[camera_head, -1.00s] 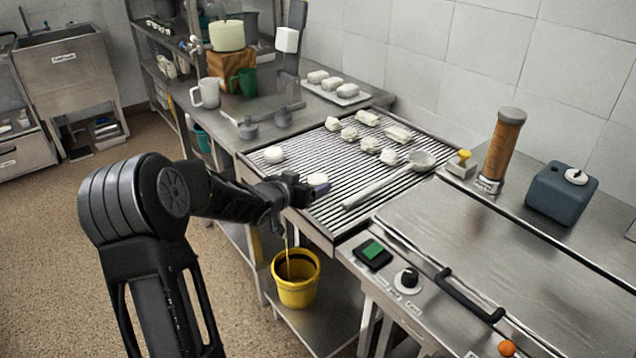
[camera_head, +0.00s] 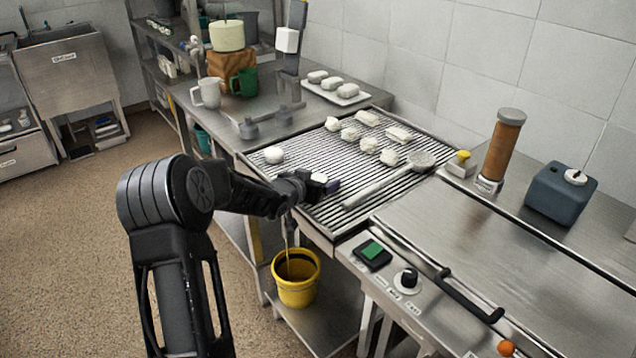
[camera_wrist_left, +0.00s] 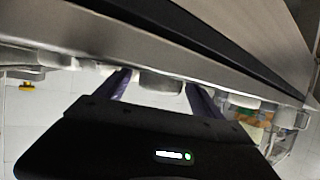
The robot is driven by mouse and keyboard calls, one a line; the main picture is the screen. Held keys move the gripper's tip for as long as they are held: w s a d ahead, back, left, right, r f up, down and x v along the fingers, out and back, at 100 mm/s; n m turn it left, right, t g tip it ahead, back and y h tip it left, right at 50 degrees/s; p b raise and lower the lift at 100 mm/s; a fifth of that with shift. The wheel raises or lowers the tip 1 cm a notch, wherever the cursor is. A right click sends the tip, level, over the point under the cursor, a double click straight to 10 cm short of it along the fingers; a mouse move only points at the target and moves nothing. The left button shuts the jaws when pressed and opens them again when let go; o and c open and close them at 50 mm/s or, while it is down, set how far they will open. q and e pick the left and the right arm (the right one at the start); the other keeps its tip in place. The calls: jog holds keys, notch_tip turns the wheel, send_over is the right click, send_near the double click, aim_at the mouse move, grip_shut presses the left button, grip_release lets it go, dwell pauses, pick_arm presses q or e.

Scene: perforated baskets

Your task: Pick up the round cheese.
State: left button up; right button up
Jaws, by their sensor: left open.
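Several white cheeses lie on the slatted draining rack (camera_head: 345,205). One small rounded cheese (camera_head: 319,178) shows just behind my left gripper (camera_head: 326,186), partly hidden by it. Another round cheese (camera_head: 273,155) lies alone near the rack's left edge. My left gripper is open at the rack's front left edge, low over the slats. Which cheese is the task's one, I cannot tell. My right gripper is out of view.
A long-handled ladle (camera_head: 385,182) lies across the rack to the right. A white tray with cheeses (camera_head: 337,91) stands behind. A yellow bucket (camera_head: 296,287) sits on the shelf below. A steel press lid (camera_head: 480,240) fills the right side.

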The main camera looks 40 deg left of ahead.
aim_at(318, 177)
pick_arm(q)
jog(key=c, duration=1.5)
jog(key=shift+r, duration=0.1)
notch_tip(318, 177, up, 10)
jog(key=p, duration=0.2)
jog(key=shift+p, duration=0.35)
